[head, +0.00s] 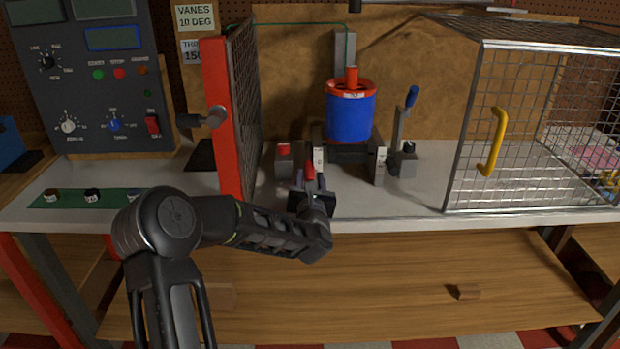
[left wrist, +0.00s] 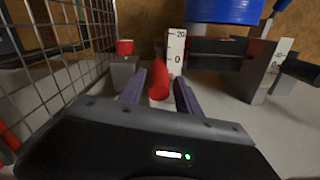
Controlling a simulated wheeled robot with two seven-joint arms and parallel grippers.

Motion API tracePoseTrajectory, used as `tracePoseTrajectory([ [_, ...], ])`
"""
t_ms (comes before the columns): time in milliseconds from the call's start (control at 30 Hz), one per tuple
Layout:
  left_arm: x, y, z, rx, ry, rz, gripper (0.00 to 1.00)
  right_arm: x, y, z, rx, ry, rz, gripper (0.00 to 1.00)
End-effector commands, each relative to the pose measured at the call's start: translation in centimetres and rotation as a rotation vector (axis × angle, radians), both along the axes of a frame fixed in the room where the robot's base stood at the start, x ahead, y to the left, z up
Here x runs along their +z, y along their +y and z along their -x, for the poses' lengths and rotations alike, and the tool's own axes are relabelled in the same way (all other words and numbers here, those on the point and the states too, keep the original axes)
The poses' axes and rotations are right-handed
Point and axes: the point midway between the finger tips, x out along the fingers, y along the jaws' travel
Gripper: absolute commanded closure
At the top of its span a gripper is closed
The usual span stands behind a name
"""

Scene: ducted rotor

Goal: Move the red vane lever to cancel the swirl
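The red vane lever (head: 309,171) stands at the front of the rotor stand, beside a white scale plate (head: 319,158). In the left wrist view the red lever (left wrist: 158,80) points up between my two fingers, and the scale (left wrist: 175,52) reads 20 and 0. My left gripper (head: 310,186) is open around the lever; gaps show on both sides of it in the left wrist view (left wrist: 160,92). The blue duct (head: 350,117) with a red rim stands behind, partly cut off in the wrist view. My right gripper is not in view.
A red-framed mesh panel (head: 222,120) stands close left of my gripper. A red button box (head: 284,160) is beside the lever. A blue-handled lever (head: 411,97) stands right of the duct. A wire cage (head: 540,130) with a yellow handle is at right. A control panel (head: 100,75) is at left.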

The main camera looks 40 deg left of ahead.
Motion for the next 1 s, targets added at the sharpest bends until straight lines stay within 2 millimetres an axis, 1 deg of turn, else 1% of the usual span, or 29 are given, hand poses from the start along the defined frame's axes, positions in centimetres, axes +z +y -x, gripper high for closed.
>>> tracePoseTrajectory([
  [33, 0.1, 0.0, 0.0, 0.001, -0.002, -0.001, 0.55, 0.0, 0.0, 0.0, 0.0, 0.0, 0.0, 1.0],
  [67, 0.2, 0.0, 0.0, 0.0, -0.002, -0.002, 0.53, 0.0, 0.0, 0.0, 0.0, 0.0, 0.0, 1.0],
  [333, 0.3, 0.0, 0.0, 0.001, -0.006, -0.004, 0.53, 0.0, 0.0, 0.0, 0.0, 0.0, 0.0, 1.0],
  [433, 0.3, -0.3, 0.4, 0.001, -0.006, -0.004, 0.53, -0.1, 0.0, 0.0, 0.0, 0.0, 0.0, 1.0],
  [567, 0.3, -1.3, 1.7, -0.001, -0.005, -0.006, 0.53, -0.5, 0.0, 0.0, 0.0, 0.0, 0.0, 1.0],
  [800, 0.2, -3.7, 4.8, -0.001, -0.004, -0.006, 0.53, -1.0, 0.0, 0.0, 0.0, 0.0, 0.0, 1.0],
  [900, 0.2, -4.4, 5.7, 0.0, -0.004, -0.004, 0.53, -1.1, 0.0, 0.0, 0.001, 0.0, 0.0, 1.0],
  [1000, 0.3, -4.7, 6.2, 0.001, -0.004, -0.005, 0.53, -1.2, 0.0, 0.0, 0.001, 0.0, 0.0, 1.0],
])
